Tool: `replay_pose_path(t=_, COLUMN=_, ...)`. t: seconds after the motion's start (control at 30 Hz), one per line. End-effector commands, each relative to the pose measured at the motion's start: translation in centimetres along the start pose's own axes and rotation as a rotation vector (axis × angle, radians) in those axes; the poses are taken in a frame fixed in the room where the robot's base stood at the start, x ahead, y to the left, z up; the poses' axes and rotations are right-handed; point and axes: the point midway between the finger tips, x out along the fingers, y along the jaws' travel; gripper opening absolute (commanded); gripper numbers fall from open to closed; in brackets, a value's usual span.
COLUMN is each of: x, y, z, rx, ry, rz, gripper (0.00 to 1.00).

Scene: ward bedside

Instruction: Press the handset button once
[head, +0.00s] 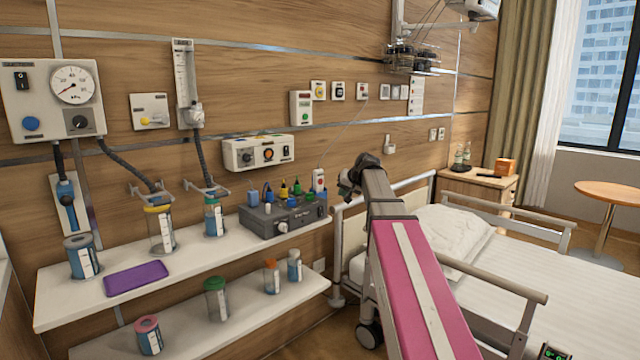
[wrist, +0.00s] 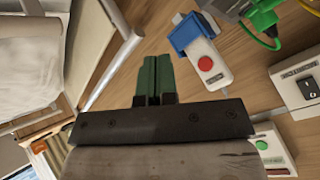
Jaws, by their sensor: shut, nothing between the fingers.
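The handset (wrist: 208,65) is white with a round red button (wrist: 205,63) and sits in a blue holder (wrist: 185,35) in the wrist view. In the head view the handset (head: 318,180) is small, upright at the right end of the upper shelf, with a thin cord running up the wall. My gripper (wrist: 157,60) is shut and empty, its green fingers side by side. In the wrist view the fingertips are left of the red button, apart from it in the picture. In the head view my gripper (head: 348,186) is just right of the handset, its fingertips hard to make out.
A grey box (head: 283,217) with coloured plugs stands left of the handset on the upper shelf (head: 60,300). A white wall unit with a green button (wrist: 262,145) shows at lower right in the wrist view. The bed rail (head: 410,184) and bed (head: 590,275) are on the right.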

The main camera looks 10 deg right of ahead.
Motion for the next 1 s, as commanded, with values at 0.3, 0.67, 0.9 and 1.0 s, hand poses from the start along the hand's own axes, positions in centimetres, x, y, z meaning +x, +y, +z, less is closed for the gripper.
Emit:
replay_pose_path(t=0.3, x=-0.3, y=-0.2, z=-0.5, rx=0.000, ry=0.007, rz=-0.006, gripper=0.00)
replay_pose_path(t=0.67, x=0.3, y=-0.6, z=-1.0, rx=0.000, ry=0.007, rz=-0.005, gripper=0.00)
replay_pose_path(t=0.9, x=1.9, y=-1.7, z=-2.3, rx=-0.001, ry=0.006, rz=-0.005, gripper=0.00)
replay_pose_path(t=1.0, x=2.8, y=-2.4, z=-2.9, rx=-0.001, ry=0.006, rz=-0.006, gripper=0.00)
